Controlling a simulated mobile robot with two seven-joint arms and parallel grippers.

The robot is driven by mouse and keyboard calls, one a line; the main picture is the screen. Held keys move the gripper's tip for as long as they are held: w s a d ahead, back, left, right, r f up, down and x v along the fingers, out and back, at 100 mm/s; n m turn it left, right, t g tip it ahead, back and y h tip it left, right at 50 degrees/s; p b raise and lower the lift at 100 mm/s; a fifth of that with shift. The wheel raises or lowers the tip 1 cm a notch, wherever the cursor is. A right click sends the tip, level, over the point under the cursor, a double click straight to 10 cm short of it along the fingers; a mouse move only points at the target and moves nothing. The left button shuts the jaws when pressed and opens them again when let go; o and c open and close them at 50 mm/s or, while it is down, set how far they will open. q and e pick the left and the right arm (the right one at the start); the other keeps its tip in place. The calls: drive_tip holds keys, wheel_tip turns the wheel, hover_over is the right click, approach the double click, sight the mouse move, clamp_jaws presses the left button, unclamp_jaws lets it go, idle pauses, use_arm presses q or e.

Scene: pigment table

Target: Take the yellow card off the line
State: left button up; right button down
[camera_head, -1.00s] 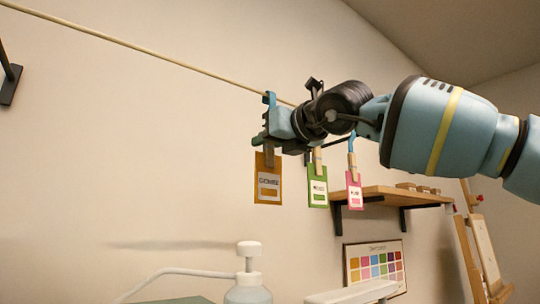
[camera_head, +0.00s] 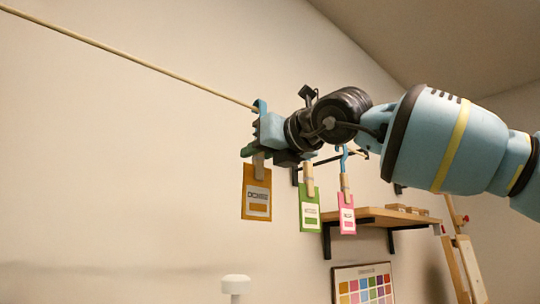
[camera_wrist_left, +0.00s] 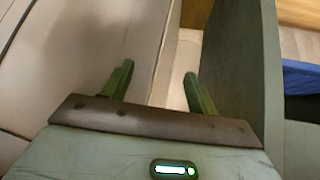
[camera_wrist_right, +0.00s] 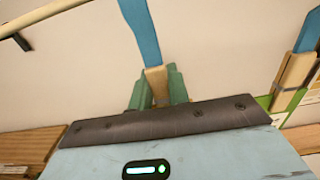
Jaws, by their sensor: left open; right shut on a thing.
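The ochre-yellow card (camera_head: 257,200) hangs upright below the line, with a printed label. A wooden peg (camera_wrist_right: 157,84) grips its top edge in the head view. My right gripper (camera_head: 258,152) is shut on this peg, just above the card. In the right wrist view the peg sits between the green fingers, under a blue hook (camera_wrist_right: 140,30); the card is hidden there. The line (camera_head: 130,56) runs from upper left down to the blue hook at my gripper. My left gripper (camera_wrist_left: 158,84) is open and empty in its wrist view, and outside the head view.
A green card (camera_head: 310,213) and a pink card (camera_head: 346,218) hang on pegs just right of my right gripper. Behind them are a wooden shelf (camera_head: 375,216) and a colour chart (camera_head: 364,286). A white pump top (camera_head: 236,284) stands below. The wall at left is clear.

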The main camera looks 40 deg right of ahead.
drive_tip(key=shift+s, duration=0.1)
drive_tip(key=shift+r, duration=0.25)
drive_tip(key=shift+s+r+p, duration=0.1)
drive_tip(key=shift+r+p, duration=0.6)
drive_tip(key=shift+p, duration=0.1)
drive_tip(key=shift+s+f, duration=0.15)
use_arm(q)
drive_tip(key=shift+s+f+b, duration=0.25)
drive_tip(key=shift+s+b, duration=0.4)
drive_tip(key=shift+b, duration=0.25)
use_arm(e)
drive_tip(key=s, duration=0.7)
drive_tip(key=shift+s+d, duration=0.2)
drive_tip(key=shift+d, duration=0.05)
idle(0.4)
